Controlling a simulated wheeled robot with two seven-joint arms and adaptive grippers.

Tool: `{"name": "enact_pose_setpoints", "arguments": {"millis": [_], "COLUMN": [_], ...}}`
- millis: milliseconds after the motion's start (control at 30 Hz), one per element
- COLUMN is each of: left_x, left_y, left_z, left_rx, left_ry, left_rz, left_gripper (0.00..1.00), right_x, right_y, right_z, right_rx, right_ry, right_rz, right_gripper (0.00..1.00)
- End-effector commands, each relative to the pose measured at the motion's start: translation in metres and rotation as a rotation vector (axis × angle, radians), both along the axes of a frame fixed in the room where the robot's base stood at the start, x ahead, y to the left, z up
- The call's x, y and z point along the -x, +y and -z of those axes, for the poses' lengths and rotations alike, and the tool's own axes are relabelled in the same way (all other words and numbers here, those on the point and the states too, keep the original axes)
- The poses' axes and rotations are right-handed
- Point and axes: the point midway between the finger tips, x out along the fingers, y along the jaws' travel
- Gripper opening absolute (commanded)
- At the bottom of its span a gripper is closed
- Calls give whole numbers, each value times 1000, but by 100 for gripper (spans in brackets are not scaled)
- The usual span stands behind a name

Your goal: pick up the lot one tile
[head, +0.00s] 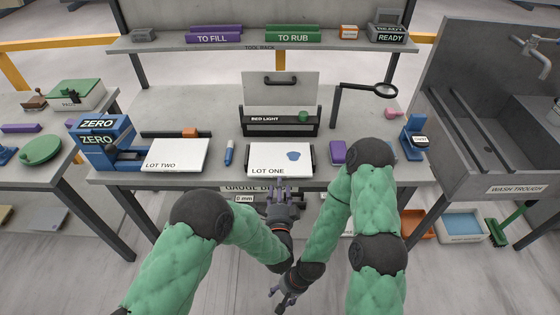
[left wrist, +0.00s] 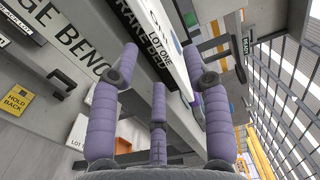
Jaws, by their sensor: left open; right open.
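The lot one tile (head: 267,160) is a white slab with a blue blotch, lying flat at the front middle of the bench, in front of the dark RED LIGHT stand (head: 264,119). Its label also shows on the tile in the left wrist view (left wrist: 162,42). My left gripper (head: 281,183) is open and empty at the tile's front edge; the head view does not settle whether it touches. In the left wrist view its spread fingers (left wrist: 160,65) point toward the tile. My right gripper (head: 282,295) is open and empty, low in front of the bench.
The LOT TWO tile (head: 176,155) lies left, with a blue marker (head: 229,153) between the tiles. A purple block (head: 338,152) stands close right of lot one. A magnifier (head: 385,91) on a post rises behind it.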

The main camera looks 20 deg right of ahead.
Motion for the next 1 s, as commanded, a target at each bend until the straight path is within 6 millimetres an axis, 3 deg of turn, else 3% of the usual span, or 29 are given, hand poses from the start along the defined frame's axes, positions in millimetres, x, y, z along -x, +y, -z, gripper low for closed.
{"name": "enact_pose_setpoints", "arguments": {"millis": [267, 600, 933, 1000], "left_x": [-21, -62, -68, -68], "left_y": [-5, -13, -15, -15], "left_z": [2, 5, 4, 4], "left_rx": [1, 0, 0, 0], "left_ry": [1, 2, 3, 3], "left_rz": [0, 0, 2, 2], "left_gripper": [48, 48, 48, 28], "right_x": [0, 0, 0, 0], "right_y": [0, 0, 0, 0], "right_z": [6, 22, 22, 22], "right_rx": [0, 0, 0, 0], "right_ry": [0, 0, 0, 0], "right_rz": [0, 0, 0, 0], "right_gripper": [58, 58, 58, 58]}}
